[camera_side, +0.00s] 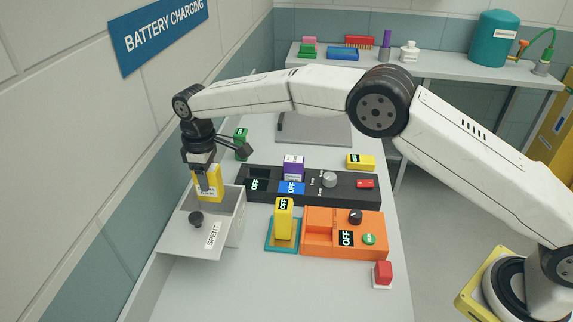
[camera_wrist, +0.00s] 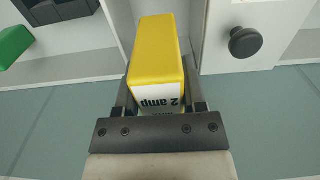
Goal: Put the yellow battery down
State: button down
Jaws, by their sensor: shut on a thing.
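My gripper (camera_side: 204,190) is shut on a yellow battery (camera_side: 207,180). In the side view it holds the battery upright at the back of the grey spent box (camera_side: 228,218); I cannot tell whether the battery touches the box. In the wrist view the yellow battery (camera_wrist: 158,62) sits between the fingers, with a white label reading "2 amp". A third yellow battery (camera_side: 360,161) lies behind the black charger (camera_side: 330,202).
A purple battery (camera_side: 293,166) stands in the black charger. A green battery (camera_side: 241,142) stands behind my gripper. The box's open front flap (camera_side: 185,240) carries a dark knob (camera_side: 196,218). A red button (camera_side: 382,272) sits at the front right. The wall is close on the left.

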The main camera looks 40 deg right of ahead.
aim_at(211, 196)
jog(key=shift+w+a, duration=0.1)
jog(key=shift+f, duration=3.15)
jog(key=shift+f, duration=1.9)
jog(key=shift+f, duration=0.1)
jog(key=shift+c, duration=0.8)
grip_release()
jog(key=shift+f, duration=0.1)
